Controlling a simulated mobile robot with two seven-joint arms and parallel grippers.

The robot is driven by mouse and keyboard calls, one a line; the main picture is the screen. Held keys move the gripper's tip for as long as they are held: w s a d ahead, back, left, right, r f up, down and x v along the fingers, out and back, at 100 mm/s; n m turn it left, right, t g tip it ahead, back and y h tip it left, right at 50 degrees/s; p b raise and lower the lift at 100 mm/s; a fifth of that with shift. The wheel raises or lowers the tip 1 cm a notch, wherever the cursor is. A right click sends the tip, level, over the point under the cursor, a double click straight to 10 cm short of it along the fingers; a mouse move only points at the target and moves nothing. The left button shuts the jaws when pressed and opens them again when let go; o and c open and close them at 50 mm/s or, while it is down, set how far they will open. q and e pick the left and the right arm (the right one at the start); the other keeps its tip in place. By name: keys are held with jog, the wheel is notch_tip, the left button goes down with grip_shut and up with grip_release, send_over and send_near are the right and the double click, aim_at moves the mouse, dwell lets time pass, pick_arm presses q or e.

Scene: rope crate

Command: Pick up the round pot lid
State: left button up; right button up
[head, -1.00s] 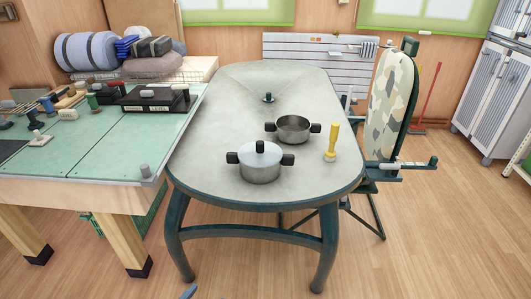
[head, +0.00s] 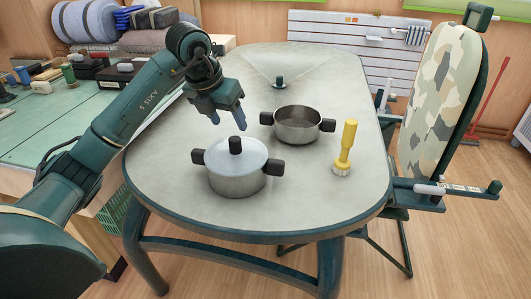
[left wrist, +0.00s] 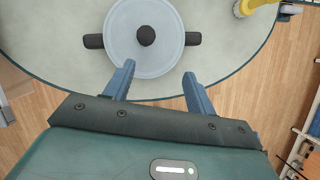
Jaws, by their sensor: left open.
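The round pot lid (head: 237,153) is pale grey with a black knob (head: 235,145). It sits on a silver pot (head: 236,182) with two black side handles, near the front of the table. In the left wrist view the lid (left wrist: 120,45) shows from above, beyond my fingers. A second dark knob (head: 279,82) stands farther back on a pale flat piece with angular edges. My right gripper is out of view.
An open, lidless pot (head: 298,125) stands behind and right of the lidded one. A yellow-handled brush (head: 346,148) stands to its right. The grey table (head: 310,185) is clear at the front right. A camouflage ironing board (head: 445,100) stands beyond the right edge.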

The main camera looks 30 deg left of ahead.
aim_at(234, 139)
pick_arm(q)
jog(key=shift+y, duration=0.5)
jog(key=w+f, duration=0.1)
jog(key=f, duration=0.1)
jog(key=w+a+f, duration=0.1)
jog(key=f, duration=0.2)
jog(key=shift+w+a+f+b, duration=0.3)
jog(key=shift+w+a, duration=0.05)
jog(key=shift+w, duration=0.05)
jog(key=shift+w+x, duration=0.2)
jog(key=shift+x, duration=1.3)
jog(key=shift+w+x, duration=0.15)
jog(key=shift+x, duration=1.4)
jog(key=shift+a+r, duration=0.2)
jog(key=shift+c, duration=0.2)
grip_shut()
